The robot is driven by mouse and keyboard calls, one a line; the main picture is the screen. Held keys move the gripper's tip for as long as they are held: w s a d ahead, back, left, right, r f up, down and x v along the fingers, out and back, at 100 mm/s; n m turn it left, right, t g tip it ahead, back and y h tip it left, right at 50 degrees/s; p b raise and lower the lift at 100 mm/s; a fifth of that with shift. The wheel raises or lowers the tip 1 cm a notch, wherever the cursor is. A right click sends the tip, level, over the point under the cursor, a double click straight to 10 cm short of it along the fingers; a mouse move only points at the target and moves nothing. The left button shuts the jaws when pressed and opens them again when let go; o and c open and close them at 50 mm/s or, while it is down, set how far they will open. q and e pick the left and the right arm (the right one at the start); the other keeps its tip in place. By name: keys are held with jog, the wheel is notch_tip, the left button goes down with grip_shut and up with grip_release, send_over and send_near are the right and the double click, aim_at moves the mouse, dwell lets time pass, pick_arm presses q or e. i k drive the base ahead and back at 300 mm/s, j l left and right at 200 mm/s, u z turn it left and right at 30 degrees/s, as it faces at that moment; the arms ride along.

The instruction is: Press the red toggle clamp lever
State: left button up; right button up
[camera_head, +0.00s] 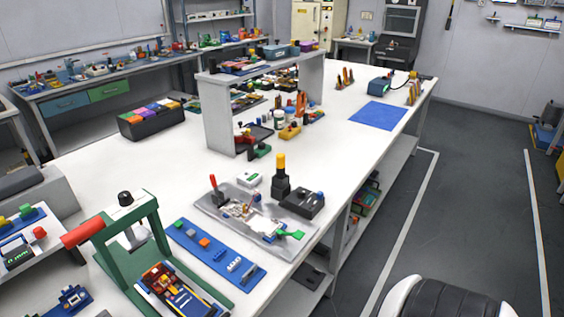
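A red lever (213,183) stands nearly upright at the left end of a grey fixture plate (203,205) on the white bench. It looks like the handle of a toggle clamp; the linkage at its foot is too small to make out. Small metal parts (240,207) lie on the plate to its right. A green-handled part (292,234) sits at the plate's near right end, its handle lying low. Neither of my grippers is in view, and nothing touches the red lever.
A green press frame (158,225) with a red handle (83,232) stands at the front left. A blue strip (215,255) lies before the fixture plate. A black device with a yellow-topped post (281,162) stands behind it.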

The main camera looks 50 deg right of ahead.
aim_at(213, 176)
jog(key=l+z, duration=0.4)
jog(key=i+l+z, duration=0.1)
jog(key=l+z, duration=0.15)
jog(key=z, duration=0.2)
